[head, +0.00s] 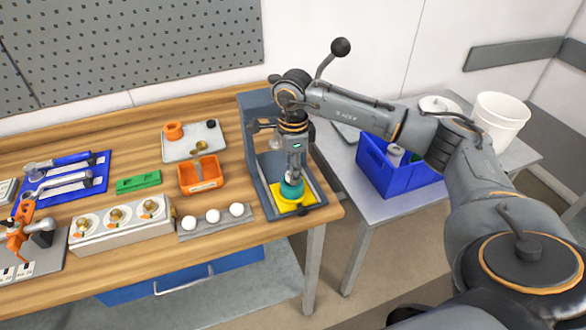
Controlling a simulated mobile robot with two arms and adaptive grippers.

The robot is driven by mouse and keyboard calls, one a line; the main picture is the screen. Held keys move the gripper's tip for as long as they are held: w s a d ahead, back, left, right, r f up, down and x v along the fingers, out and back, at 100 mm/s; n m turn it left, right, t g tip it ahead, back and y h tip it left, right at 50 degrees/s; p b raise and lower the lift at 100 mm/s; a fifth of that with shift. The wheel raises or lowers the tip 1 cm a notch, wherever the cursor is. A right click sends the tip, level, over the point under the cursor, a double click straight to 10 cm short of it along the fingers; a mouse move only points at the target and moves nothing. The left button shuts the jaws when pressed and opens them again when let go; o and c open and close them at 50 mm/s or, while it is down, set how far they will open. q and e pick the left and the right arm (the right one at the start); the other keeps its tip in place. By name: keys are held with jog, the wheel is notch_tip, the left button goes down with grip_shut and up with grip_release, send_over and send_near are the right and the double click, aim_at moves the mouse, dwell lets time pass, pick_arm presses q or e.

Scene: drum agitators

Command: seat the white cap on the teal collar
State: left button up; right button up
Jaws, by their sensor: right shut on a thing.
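The teal collar (291,190) stands upright on a yellow base (300,204) inside a grey press-like stand at the right end of the wooden bench. My right gripper (295,174) points down directly above the collar. It is shut on the white cap, which is mostly hidden between the fingers. I cannot tell whether the cap touches the collar. Several white round pieces, three in a row (213,216), sit on a grey strip left of the stand. My left gripper is not in view.
The grey stand (252,150) rises close behind and left of my right gripper. An orange bin (186,185) and a white fixture box (85,245) with knobs are on the bench. A blue crate (373,175) and white bucket (512,107) are on the side table at right.

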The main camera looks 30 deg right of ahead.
jog(key=shift+f, duration=0.2)
jog(key=shift+f+b, duration=0.45)
jog(key=shift+b, duration=0.1)
jog(key=shift+f+b, duration=0.2)
jog(key=shift+b, duration=0.1)
dwell(0.6)
jog(key=o, duration=0.9)
jog(key=shift+o, duration=0.2)
